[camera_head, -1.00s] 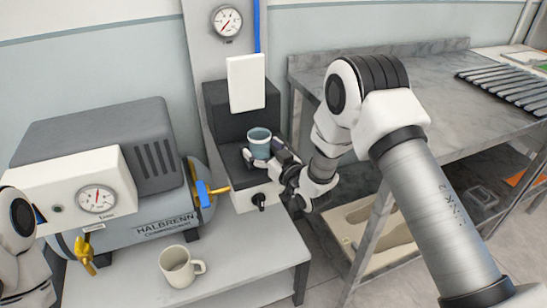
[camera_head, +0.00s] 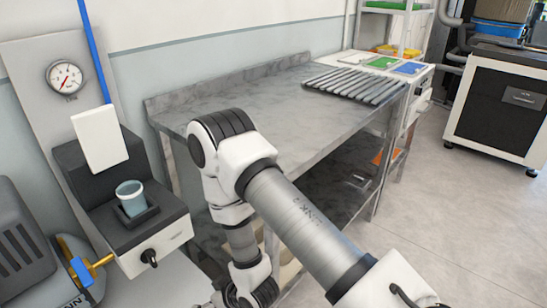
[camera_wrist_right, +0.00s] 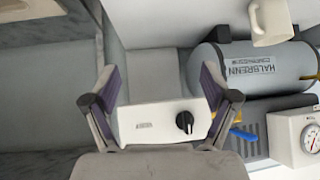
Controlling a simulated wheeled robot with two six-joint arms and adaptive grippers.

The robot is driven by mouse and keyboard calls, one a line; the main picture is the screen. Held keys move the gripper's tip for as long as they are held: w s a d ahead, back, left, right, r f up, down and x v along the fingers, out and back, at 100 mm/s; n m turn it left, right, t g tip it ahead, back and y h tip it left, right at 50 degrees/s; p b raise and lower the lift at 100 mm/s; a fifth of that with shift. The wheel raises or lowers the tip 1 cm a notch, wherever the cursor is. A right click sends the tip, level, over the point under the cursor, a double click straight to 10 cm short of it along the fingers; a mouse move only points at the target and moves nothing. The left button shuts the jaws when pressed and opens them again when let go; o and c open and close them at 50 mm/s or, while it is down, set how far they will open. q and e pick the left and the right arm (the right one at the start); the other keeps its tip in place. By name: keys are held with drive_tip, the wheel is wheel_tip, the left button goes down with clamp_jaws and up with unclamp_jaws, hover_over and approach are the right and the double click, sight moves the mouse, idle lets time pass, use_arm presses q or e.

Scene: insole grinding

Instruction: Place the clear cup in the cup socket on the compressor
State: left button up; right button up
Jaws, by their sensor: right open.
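The clear cup (camera_head: 131,197), bluish and upright, stands in the dark square cup socket (camera_head: 150,213) on top of the black and white unit. The unit's white front (camera_wrist_right: 158,122) with a black knob also shows in the right wrist view, where the cup is not visible. My right gripper (camera_wrist_right: 161,76) is open and empty, with its two fingers spread on either side of that front in the picture. In the head view the right hand is low, right of the unit and apart from the cup, mostly cut off at the bottom edge. My left gripper is out of view.
The compressor tank (camera_wrist_right: 250,67) and a cream mug (camera_wrist_right: 272,22) show in the right wrist view. A grey stone-topped table (camera_head: 270,100) with a slatted rack (camera_head: 355,85) stands right of the unit.

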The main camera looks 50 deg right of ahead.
drive_tip(key=s+f+g, duration=0.4)
drive_tip(key=s, duration=0.7)
drive_tip(key=s+d+f+m+g+h, duration=0.1)
drive_tip(key=s+f+g, duration=0.3)
drive_tip(key=s, duration=0.6)
drive_tip(key=shift+s+d+f+m+g+h, duration=0.15)
drive_tip(key=shift+s+f+m+g+h, duration=0.2)
drive_tip(key=shift+g, duration=0.15)
drive_tip(key=shift+w, duration=0.1)
